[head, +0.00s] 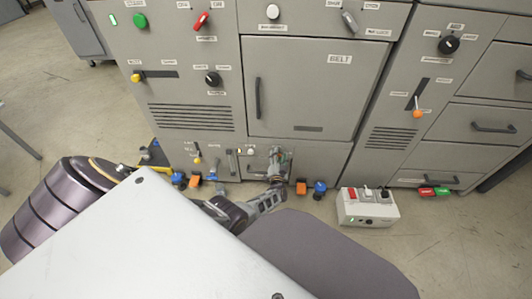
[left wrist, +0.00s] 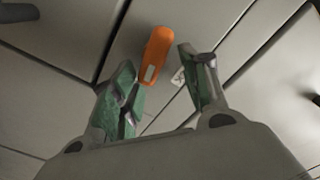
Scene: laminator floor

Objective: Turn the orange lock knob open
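My left gripper (head: 280,157) is low in front of the grey cabinet, below the BELT door. In the left wrist view, its two green-padded fingers (left wrist: 160,75) are apart. The orange lock knob (left wrist: 157,54) shows there as a rounded, elongated orange handle with a small pale patch. It lies between and slightly beyond the fingertips, nearer the left finger; I cannot tell whether it touches. In the head view I cannot make out this knob, which seems hidden by the gripper. My right gripper is not in view.
Blue (head: 320,188) and orange (head: 301,187) floor-level parts stand beside the gripper. A white switch box (head: 368,207) is on the floor to the right. A small orange-tipped lever (head: 418,113) is on the right cabinet. Floor at lower right (head: 460,245) is clear.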

